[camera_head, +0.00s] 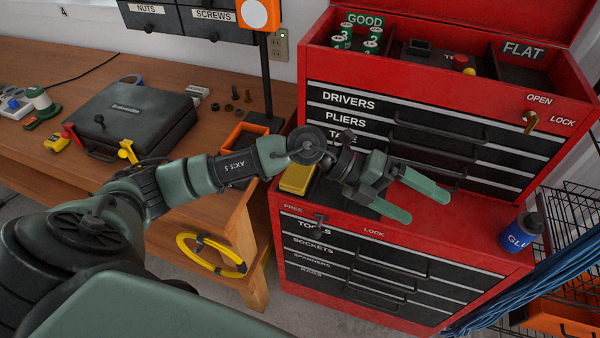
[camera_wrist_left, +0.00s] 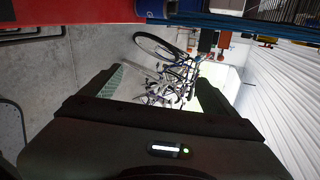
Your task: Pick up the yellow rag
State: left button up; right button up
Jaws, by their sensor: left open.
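My left gripper (camera_head: 421,204) is open and empty. It hangs over the top of the lower red tool cabinet (camera_head: 470,232), with its two green fingers apart and pointing right. In the left wrist view its fingers (camera_wrist_left: 155,85) frame only floor and bicycles. A small yellow item (camera_head: 297,179) sits on the left of the cabinet top, behind my forearm and left of the gripper. I cannot tell whether it is the rag; no other rag clearly shows. The cabinet's drawers are shut, and one low label seems to read RAGS (camera_head: 311,273). My right gripper is not in view.
A red upper chest (camera_head: 330,62) with labelled drawers stands behind the gripper. A blue glue bottle (camera_head: 522,232) is at the cabinet's right edge, near blue cables (camera_head: 545,270) and a wire rack. The wooden bench (camera_head: 60,165) holds a black case (camera_head: 128,118).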

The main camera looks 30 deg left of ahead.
pick_arm(q)
jog(key=w+a+f+g+y, duration=0.15)
jog(key=a+f+y, duration=0.5)
jog(key=a, duration=0.65)
jog(key=n+y, duration=0.1)
jog(key=y, duration=0.6)
send_near(298, 171)
jog(key=shift+s+f, duration=0.4)
jog(key=shift+f, duration=0.1)
jog(key=shift+a+f+y+p, duration=0.2)
jog(key=shift+a+y+p, duration=0.05)
jog(key=shift+p, duration=0.1)
jog(key=f+p, duration=0.1)
jog(key=f, duration=0.1)
jog(key=w+f+p, duration=0.1)
jog(key=f, duration=0.1)
jog(key=w+f+p, duration=0.1)
jog(key=f, duration=0.1)
jog(key=shift+d+f, duration=0.1)
jog(key=shift+d, duration=0.25)
jog(key=shift+w+f, duration=0.1)
jog(key=shift+f, duration=0.35)
jog(key=c, duration=1.4)
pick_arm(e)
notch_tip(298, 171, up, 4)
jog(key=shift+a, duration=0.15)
